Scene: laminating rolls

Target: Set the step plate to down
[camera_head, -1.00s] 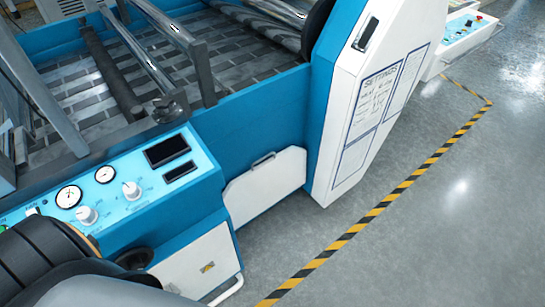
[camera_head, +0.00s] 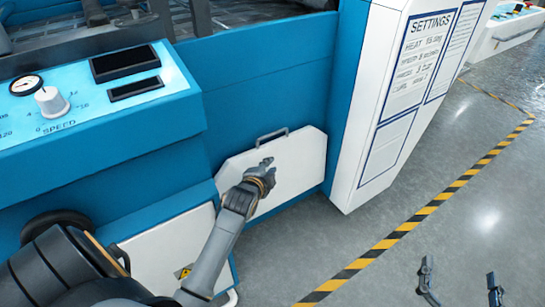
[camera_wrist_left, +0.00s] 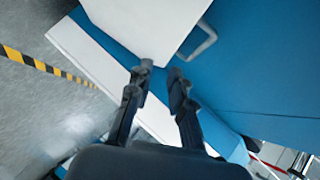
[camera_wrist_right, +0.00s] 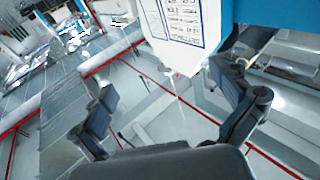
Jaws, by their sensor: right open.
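The step plate (camera_head: 300,170) is a white panel standing upright against the lower blue side of the machine, with a grey handle (camera_head: 271,136) on its top edge. In the left wrist view the white plate (camera_wrist_left: 140,25) and its handle (camera_wrist_left: 203,40) lie just beyond the fingertips. My left gripper (camera_head: 266,163) is in front of the plate, below the handle. Its fingers (camera_wrist_left: 160,72) are apart with nothing between them. My right gripper (camera_head: 461,270) is open and empty over the floor at the lower right; its fingers also show in the right wrist view (camera_wrist_right: 172,105).
A light blue control panel (camera_head: 90,100) with a speed knob juts out at the left. A white cabinet (camera_head: 400,90) with a settings sheet stands right of the plate. Yellow-black tape (camera_head: 415,220) crosses the grey floor (camera_head: 450,215), which is clear in front of the plate.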

